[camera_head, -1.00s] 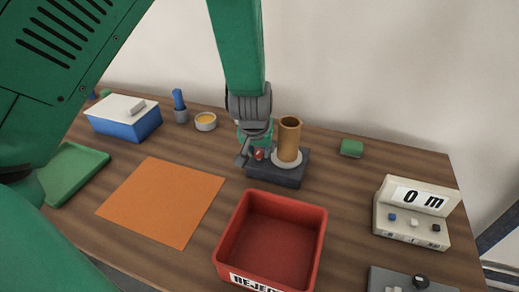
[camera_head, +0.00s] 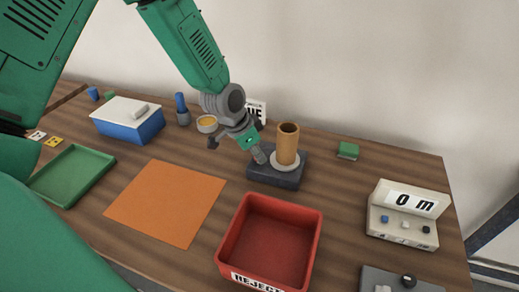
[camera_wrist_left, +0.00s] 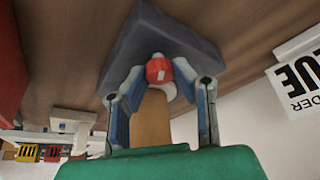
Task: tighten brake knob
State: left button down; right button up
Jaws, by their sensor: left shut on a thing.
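The red brake knob (camera_wrist_left: 159,70), with a pale mark on its face, shows in the left wrist view between my gripper's fingers. It sits on the dark base block (camera_head: 276,177) and is hidden behind the gripper in the head view. An upright brown cylinder (camera_head: 288,143) stands on a white disc (camera_head: 285,160) on the same block; it also shows in the wrist view (camera_wrist_left: 150,120). My left gripper (camera_head: 261,156) reaches down, tilted, from the upper left and is shut on the red knob. My right gripper is out of view.
A red reject bin (camera_head: 270,247) stands in front of the block. An orange mat (camera_head: 167,202) and green tray (camera_head: 73,174) lie left. A display box (camera_head: 408,214) reading "0 m" is at right.

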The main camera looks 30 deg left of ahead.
pick_arm(q)
jog(key=m, duration=0.2)
jog(key=shift+a+m+g+h+p, duration=0.2)
jog(key=shift+m+g+h+p, duration=0.1)
jog(key=shift+h+p, duration=0.1)
jog(key=shift+m+g+h, duration=0.4)
jog(key=shift+m, duration=1.1)
jog(key=shift+w, duration=0.1)
jog(key=c, duration=1.3)
grip_release()
jog(key=shift+a, duration=0.2)
jog(key=shift+a+r, duration=0.1)
jog(key=shift+r, duration=0.35)
jog(key=v, duration=1.1)
jog(key=shift+a+f, duration=0.1)
jog(key=shift+a, duration=0.15)
